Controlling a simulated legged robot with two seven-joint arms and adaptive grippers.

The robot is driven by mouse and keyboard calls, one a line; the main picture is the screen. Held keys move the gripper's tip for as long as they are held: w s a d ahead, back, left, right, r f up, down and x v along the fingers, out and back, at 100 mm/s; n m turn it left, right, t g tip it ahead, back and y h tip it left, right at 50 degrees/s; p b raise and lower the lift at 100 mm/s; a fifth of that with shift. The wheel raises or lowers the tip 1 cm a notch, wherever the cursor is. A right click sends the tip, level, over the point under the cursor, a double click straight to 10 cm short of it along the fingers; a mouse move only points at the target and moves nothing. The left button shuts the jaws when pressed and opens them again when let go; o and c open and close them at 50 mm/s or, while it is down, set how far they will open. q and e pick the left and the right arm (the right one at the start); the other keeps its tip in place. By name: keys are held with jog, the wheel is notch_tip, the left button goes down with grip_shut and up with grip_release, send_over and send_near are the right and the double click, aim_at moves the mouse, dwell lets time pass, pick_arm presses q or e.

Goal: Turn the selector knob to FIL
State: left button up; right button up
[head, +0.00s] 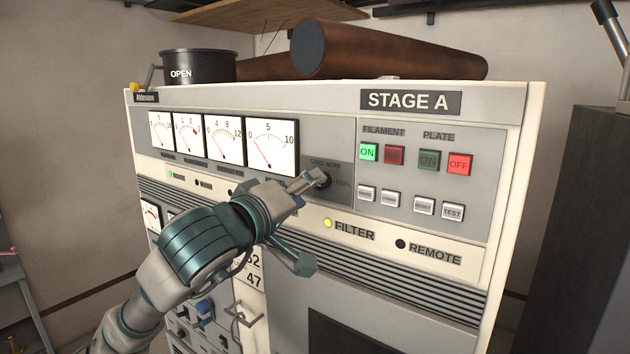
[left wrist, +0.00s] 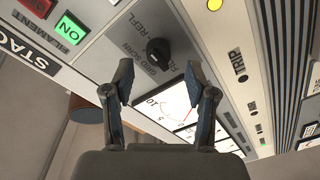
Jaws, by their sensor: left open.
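The selector knob (left wrist: 158,50) is black and round, on the grey upper panel, with printed labels around it including FIL, REFL and GRID SCRN in the left wrist view. In the head view the knob (head: 322,180) is partly hidden behind a finger of my left gripper (head: 305,222). The left gripper is open and empty. In the left wrist view its two fingertips (left wrist: 158,84) stand apart, short of the knob, with the knob beyond the gap between them. I cannot tell exactly where the knob points. My right gripper is in neither view.
Lit meters (head: 271,146) sit left of the knob. FILAMENT and PLATE buttons (head: 394,156) and a row of white buttons (head: 424,206) sit to its right. A yellow FILTER lamp (head: 327,223) is below.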

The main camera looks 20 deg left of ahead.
pick_arm(q)
jog(key=shift+p+x, duration=0.3)
jog(key=shift+x, duration=1.7)
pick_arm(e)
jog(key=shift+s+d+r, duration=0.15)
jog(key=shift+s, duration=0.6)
pick_arm(q)
jog(key=shift+s, duration=0.1)
grip_shut()
